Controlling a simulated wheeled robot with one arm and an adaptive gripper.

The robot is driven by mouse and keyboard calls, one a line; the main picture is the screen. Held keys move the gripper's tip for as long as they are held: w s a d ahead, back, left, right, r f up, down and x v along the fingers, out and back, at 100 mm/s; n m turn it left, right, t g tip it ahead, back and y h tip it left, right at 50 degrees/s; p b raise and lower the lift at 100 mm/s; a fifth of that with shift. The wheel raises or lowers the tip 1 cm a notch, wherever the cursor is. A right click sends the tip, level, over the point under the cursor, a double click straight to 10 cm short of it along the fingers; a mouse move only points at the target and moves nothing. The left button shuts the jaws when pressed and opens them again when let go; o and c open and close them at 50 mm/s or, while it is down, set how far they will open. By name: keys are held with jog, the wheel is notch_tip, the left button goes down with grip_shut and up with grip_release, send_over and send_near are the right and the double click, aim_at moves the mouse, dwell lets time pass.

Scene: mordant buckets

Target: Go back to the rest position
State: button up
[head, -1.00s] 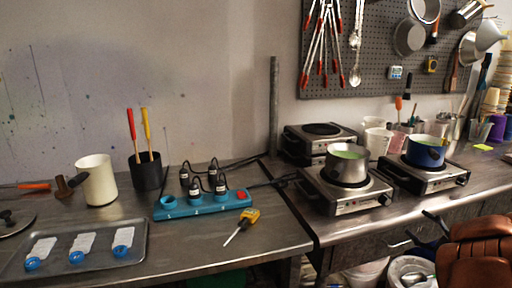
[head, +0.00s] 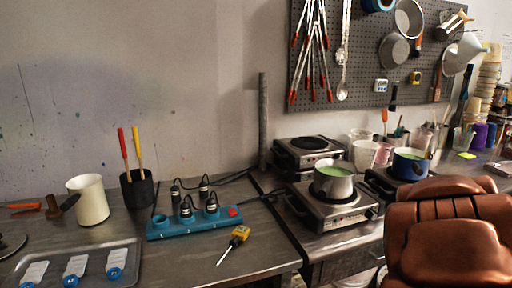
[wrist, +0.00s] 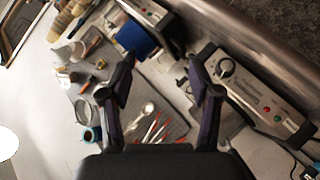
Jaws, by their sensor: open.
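My gripper (wrist: 163,95) shows in the wrist view with its two dark fingers spread apart and nothing between them. Past the fingers are a blue pot (wrist: 136,38), a hot plate (wrist: 250,90) with a knob, and the pegboard (wrist: 170,120). In the head view, my brown arm (head: 445,240) fills the lower right and covers part of the right bench; the gripper itself does not show there. The blue pot (head: 409,163) stands on the right hot plate, partly behind my arm. A steel pot (head: 333,182) with green liquid stands on the left hot plate (head: 335,212).
A white pitcher (head: 90,203), a black cup (head: 138,190) with two handles, a blue power strip (head: 195,222), a yellow-handled screwdriver (head: 239,233) and a metal tray (head: 125,250) with tagged strips stand on the left bench. Clear bench lies in front of the power strip.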

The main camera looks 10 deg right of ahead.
jog(key=s+a+f+m+g+y+p, duration=0.1)
jog(key=s+a+g+y+p, duration=0.2)
jog(key=s+a, duration=1.3)
jog(key=s+a+f+m+g+y+p, duration=0.2)
jog(key=s+a+g, duration=0.7)
jog(key=s+a, duration=0.8)
jog(key=y+p, duration=0.1)
jog(key=y, duration=0.1)
jog(key=shift+a+f+y, duration=0.2)
jog(key=shift+a+y, duration=0.05)
jog(key=shift+y, duration=0.15)
jog(key=shift+d, duration=0.1)
